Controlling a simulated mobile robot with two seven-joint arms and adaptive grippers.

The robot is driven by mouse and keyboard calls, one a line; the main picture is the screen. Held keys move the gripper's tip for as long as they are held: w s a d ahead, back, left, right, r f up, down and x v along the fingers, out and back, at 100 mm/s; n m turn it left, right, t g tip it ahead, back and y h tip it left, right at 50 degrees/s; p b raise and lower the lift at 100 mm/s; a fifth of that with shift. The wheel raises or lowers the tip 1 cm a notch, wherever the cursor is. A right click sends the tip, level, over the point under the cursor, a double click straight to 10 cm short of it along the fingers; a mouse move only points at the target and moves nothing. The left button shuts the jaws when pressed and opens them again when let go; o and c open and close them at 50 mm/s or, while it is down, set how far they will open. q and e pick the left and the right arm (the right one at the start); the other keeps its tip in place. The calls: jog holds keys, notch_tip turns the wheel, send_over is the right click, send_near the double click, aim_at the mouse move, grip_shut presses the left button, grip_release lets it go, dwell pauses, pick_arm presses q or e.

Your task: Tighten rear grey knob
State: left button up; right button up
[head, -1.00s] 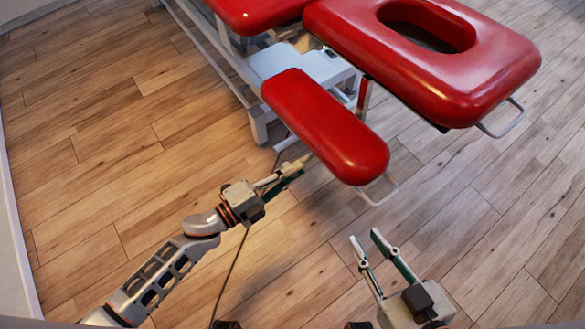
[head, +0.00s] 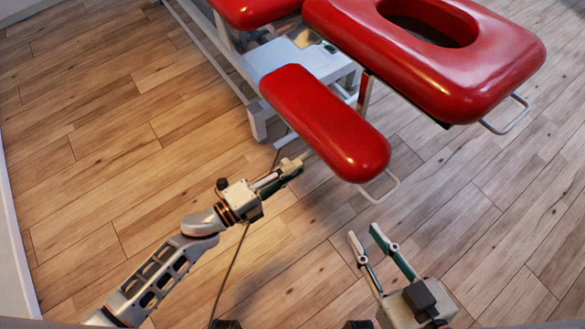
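A red-padded treatment table stands at the top, with a head section with an oval opening (head: 490,62) and a narrow red armrest pad (head: 325,122). My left gripper (head: 296,162) reaches in from the left, its fingertips beside the lower left edge of the armrest pad. Its fingers look close together, but the angle hides whether they are shut or hold anything. I cannot make out a grey knob; the pad may hide it. My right gripper (head: 364,234) is at the lower right, fingers apart and empty, short of the armrest.
A white metal frame and base (head: 258,120) stand under the table. Thin metal handles stick out at the armrest end (head: 386,190) and the head section (head: 512,117). A dark cable (head: 232,268) runs along the wooden floor. Floor at left and lower right is clear.

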pick_arm(q)
jog(key=shift+o, duration=0.2)
jog(key=shift+a, duration=0.1)
jog(key=shift+a, duration=0.1)
jog(key=v, duration=1.1)
jog(key=shift+s+a, duration=0.2)
jog(key=shift+a, duration=0.1)
